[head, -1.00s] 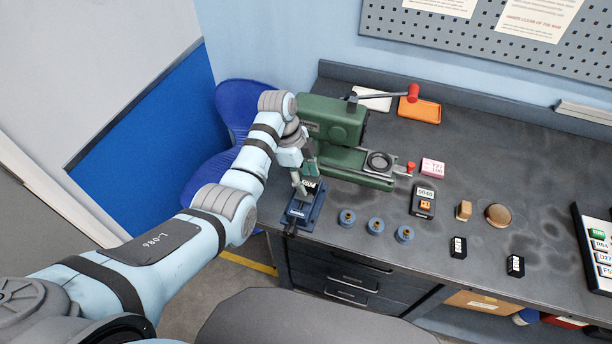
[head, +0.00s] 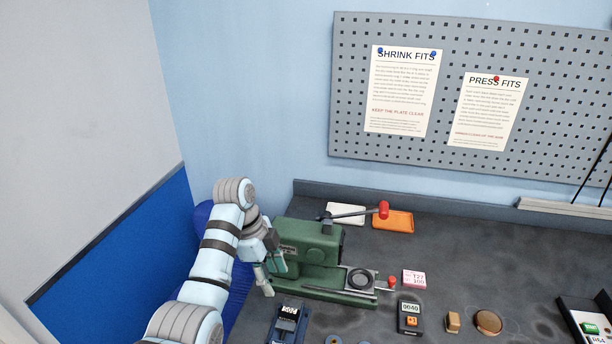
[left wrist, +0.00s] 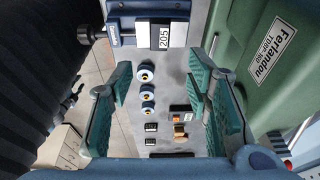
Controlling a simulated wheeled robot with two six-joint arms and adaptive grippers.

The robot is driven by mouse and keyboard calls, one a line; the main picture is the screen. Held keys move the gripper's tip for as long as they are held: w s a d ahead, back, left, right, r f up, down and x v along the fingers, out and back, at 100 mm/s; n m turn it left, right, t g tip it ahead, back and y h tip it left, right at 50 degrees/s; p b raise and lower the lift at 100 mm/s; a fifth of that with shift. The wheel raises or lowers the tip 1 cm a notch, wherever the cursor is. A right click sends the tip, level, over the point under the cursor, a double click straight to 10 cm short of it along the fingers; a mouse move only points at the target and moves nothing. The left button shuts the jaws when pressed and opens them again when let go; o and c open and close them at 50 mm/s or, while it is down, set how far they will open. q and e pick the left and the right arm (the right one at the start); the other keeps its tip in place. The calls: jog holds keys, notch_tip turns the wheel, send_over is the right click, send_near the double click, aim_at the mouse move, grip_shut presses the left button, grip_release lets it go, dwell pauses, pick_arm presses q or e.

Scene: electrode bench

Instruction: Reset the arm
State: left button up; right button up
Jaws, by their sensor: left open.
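My left gripper (head: 269,279) hangs at the left end of the green press (head: 308,244), its fingers spread. The left wrist view also shows this gripper (left wrist: 162,88) with its two teal pads well apart and nothing held between them. A blue vise-like device (head: 289,318) with a small display sits on the bench in front of the gripper; in the left wrist view it (left wrist: 124,32) is beyond the fingertips, with "205" on a white label. My right gripper is in neither view.
The press has a red-knobbed lever (head: 384,209) and a round plate (head: 361,279). Several blue rings (left wrist: 147,92) line the bench.

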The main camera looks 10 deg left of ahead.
pick_arm(q)
jog(key=s+a+f+n+t+y, duration=0.1)
jog(key=s+a+f+n, duration=0.35)
jog(key=s+f, duration=0.2)
jog(key=s+a+f+n+t+y, duration=0.1)
jog(key=s+a+f+n, duration=0.2)
jog(key=s+f+n, duration=0.4)
jog(key=s+a+n+t+y, duration=0.1)
jog(key=s+a+n, duration=0.15)
jog(key=s, duration=0.65)
jog(key=s+a+n+t+y, duration=0.1)
jog(key=s+n, duration=0.3)
jog(key=s, duration=0.4)
jog(key=s+a+f+g+b, duration=0.1)
jog(key=s+f+b, duration=0.1)
jog(key=f, duration=1)
jog(key=s+a+f+g+b, duration=0.1)
jog(key=a+f+b, duration=0.1)
jog(key=f, duration=1.1)
jog(key=s+f+b, duration=0.1)
jog(key=s+f, duration=1.1)
jog(key=s, duration=0.1)
jog(key=shift+s+f+n+g+b, duration=0.2)
jog(key=shift+f+n+g+b, duration=0.1)
jog(key=shift+n+g+b, duration=0.1)
